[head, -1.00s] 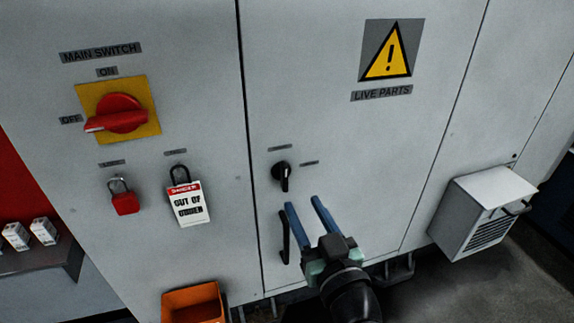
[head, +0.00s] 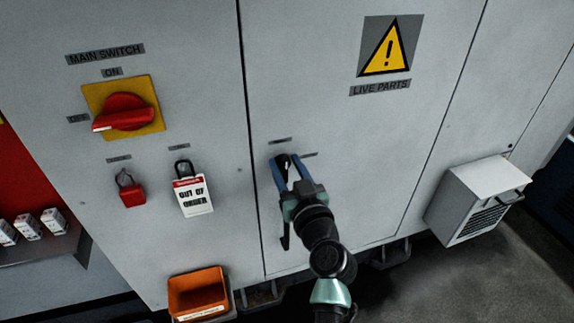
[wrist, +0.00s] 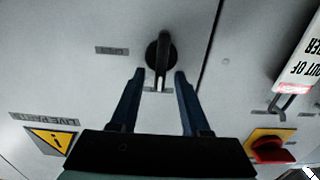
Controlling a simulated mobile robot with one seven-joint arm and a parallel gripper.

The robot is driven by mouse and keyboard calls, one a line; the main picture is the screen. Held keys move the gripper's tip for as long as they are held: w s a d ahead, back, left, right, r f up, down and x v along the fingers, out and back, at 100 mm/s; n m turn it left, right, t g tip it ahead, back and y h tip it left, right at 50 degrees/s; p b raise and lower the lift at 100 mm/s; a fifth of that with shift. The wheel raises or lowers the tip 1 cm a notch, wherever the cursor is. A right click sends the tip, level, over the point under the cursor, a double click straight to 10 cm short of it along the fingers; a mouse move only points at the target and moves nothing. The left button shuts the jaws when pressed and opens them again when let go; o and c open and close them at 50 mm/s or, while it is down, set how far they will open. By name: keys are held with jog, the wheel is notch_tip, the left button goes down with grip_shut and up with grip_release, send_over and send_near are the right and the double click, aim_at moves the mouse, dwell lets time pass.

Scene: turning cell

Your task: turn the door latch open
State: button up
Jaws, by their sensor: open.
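The door latch (wrist: 161,50) is a black round knob with a narrow lever on the grey cabinet door. In the wrist view the lever stands upright in the picture, lined up with the gap between my fingers. In the head view the latch (head: 283,158) is largely hidden behind my blue fingers. My gripper (wrist: 160,74) is open, with one fingertip to each side of the lever's line; whether the tips reach around the lever or stop short, I cannot tell. In the head view my gripper (head: 284,160) comes at the latch from below right.
A black door handle (head: 286,236) hangs below the latch, partly hidden. Left of the door seam are the red main switch (head: 123,112), a red padlock (head: 131,190) and an out-of-order tag (head: 193,196). An orange bin (head: 197,292) is below. A vent box (head: 480,200) juts out at right.

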jog(key=shift+c, duration=0.2)
grip_shut()
jog(key=shift+m, duration=0.4)
jog(key=shift+w+d+f+m+b, duration=0.1)
jog(key=shift+d+f+m+b, duration=0.35)
jog(key=shift+m, duration=2.4)
jog(key=shift+w+d+f+m+b, duration=0.15)
jog(key=shift+m+b, duration=0.55)
jog(key=shift+m, duration=2.2)
jog(key=shift+w+d+f+m+b, duration=0.1)
jog(key=shift+d+f+m+b, duration=0.4)
jog(key=shift+m, duration=2.35)
jog(key=shift+a, duration=0.15)
